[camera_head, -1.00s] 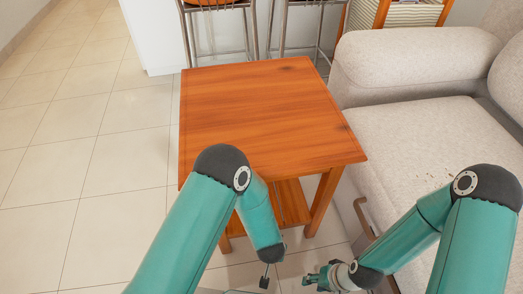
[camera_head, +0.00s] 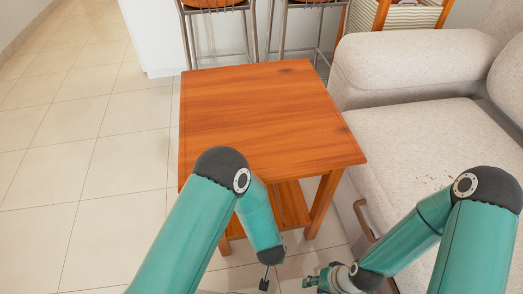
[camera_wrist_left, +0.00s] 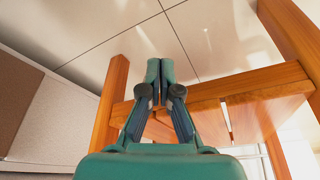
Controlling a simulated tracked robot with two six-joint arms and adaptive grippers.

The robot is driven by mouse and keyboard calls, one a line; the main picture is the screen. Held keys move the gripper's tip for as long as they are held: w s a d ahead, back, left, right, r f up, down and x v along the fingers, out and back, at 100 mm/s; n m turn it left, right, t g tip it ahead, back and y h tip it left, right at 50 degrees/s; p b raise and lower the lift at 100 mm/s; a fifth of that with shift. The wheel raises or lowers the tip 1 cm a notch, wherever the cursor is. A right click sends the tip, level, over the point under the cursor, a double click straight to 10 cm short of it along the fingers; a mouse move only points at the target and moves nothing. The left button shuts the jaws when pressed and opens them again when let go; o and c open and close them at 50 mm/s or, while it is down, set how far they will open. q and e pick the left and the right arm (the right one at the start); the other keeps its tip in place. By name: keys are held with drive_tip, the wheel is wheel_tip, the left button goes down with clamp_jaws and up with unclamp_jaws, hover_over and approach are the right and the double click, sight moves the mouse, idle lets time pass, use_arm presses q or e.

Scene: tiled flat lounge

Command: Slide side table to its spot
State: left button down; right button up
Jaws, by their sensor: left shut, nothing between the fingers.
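The side table (camera_head: 255,115) is an orange-brown wooden table with a square top, square legs and a lower shelf (camera_head: 288,203). It stands upright on the floor in front of me, close to the sofa. My left gripper (camera_wrist_left: 160,68) is shut and empty in the left wrist view, near the table's lower wooden parts (camera_wrist_left: 265,85); touching cannot be told. Its forearm hides part of the table's near side in the head view. My right gripper (camera_head: 311,282) is low at the bottom of the head view, in front of the near right leg; its jaw state is unclear.
A beige sofa (camera_head: 430,125) is on the right, very near the table's right side. Metal-legged stools (camera_head: 218,50) and a white counter (camera_head: 150,35) stand behind. A wooden-framed basket (camera_head: 412,15) is at the back right. Tiled floor (camera_head: 90,150) is clear on the left.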

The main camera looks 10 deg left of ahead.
use_arm(q)
drive_tip(key=shift+w, duration=0.15)
drive_tip(key=shift+w+a+p, duration=0.45)
drive_tip(key=shift+w+p, duration=0.2)
drive_tip(key=shift+w, duration=0.55)
drive_tip(key=shift+w+a+p, duration=0.4)
drive_tip(key=shift+w+p, duration=0.25)
drive_tip(key=shift+w, duration=0.6)
drive_tip(key=shift+w+a+p, duration=0.45)
drive_tip(key=shift+w+p, duration=0.2)
drive_tip(key=shift+w, duration=0.55)
drive_tip(key=shift+w+a+r+p, duration=0.1)
drive_tip(key=shift+w+a+p, duration=0.05)
drive_tip(key=shift+w+p, duration=0.35)
drive_tip(key=shift+w+a+r+p, duration=0.1)
drive_tip(key=shift+w+a+p, duration=0.25)
drive_tip(key=shift+w, duration=0.4)
drive_tip(key=shift+w+a+f+p, duration=0.1)
drive_tip(key=shift+w+p, duration=0.35)
drive_tip(key=shift+w, duration=0.25)
drive_tip(key=shift+w+a+r+p, duration=0.1)
drive_tip(key=shift+w+a+p, duration=0.25)
drive_tip(key=shift+w, duration=0.4)
drive_tip(key=shift+w+a+p, duration=0.2)
drive_tip(key=shift+w+p, duration=0.05)
drive_tip(key=shift+w, duration=0.45)
drive_tip(key=shift+w+a+p, duration=0.15)
drive_tip(key=shift+w+p, duration=0.1)
drive_tip(key=shift+w, duration=0.5)
